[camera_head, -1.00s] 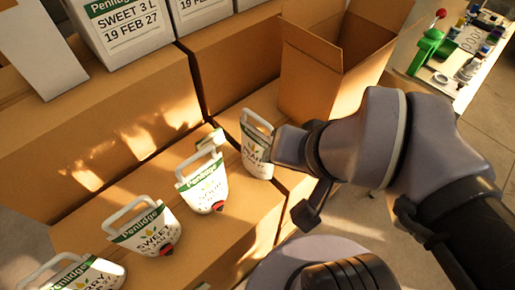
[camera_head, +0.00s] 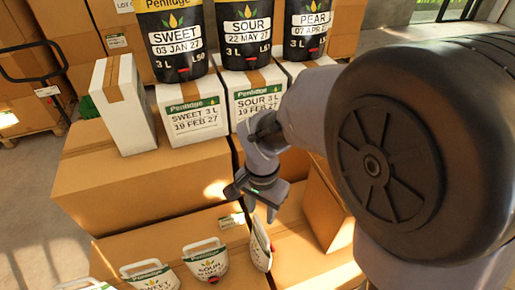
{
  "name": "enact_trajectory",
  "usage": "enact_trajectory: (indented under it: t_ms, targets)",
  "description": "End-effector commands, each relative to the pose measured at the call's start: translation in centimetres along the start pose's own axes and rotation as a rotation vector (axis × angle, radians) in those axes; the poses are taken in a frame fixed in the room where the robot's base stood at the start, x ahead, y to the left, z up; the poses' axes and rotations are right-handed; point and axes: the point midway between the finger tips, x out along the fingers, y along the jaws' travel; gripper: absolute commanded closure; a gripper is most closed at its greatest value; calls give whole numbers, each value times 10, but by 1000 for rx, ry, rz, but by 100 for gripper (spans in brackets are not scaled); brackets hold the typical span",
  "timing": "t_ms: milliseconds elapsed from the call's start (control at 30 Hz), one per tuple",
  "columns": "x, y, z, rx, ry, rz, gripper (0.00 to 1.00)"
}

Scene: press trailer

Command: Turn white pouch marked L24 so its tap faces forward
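A white pouch (camera_head: 260,243) stands at the right end of the front row of white pouches, on a cardboard box. It is turned nearly edge-on, and its face is not readable. The marking L24 cannot be read on any white pouch. A white pouch marked SOUR (camera_head: 206,262) and one marked SWEET (camera_head: 150,276) stand to its left, facing the camera; the red tap of the SOUR one shows low on its front. My gripper (camera_head: 256,203) is above the edge-on pouch, with its fingers apart and nothing between them. It appears clear of the pouch.
Several black pouches (camera_head: 245,32) stand on white cartons (camera_head: 193,115) behind. A large cardboard box (camera_head: 150,180) lies between them and the front row. Stacked boxes fill the back left.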

Motion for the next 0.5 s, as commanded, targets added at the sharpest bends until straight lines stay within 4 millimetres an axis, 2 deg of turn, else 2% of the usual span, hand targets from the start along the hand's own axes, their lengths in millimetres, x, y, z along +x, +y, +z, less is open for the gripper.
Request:
enact_trajectory:
  t_ms: [33, 300, 333, 400, 500]
  targets:
    - [-10, 1, 0, -136, -2, 3, 60]
    - [-9, 1, 0, -1020, -3, 1, 60]
    - [14, 0, 0, -1011, -1, 0, 60]
    - [42, 1, 0, -1006, -1, 0, 60]
    - [68, 0, 0, -1004, 0, 0, 60]
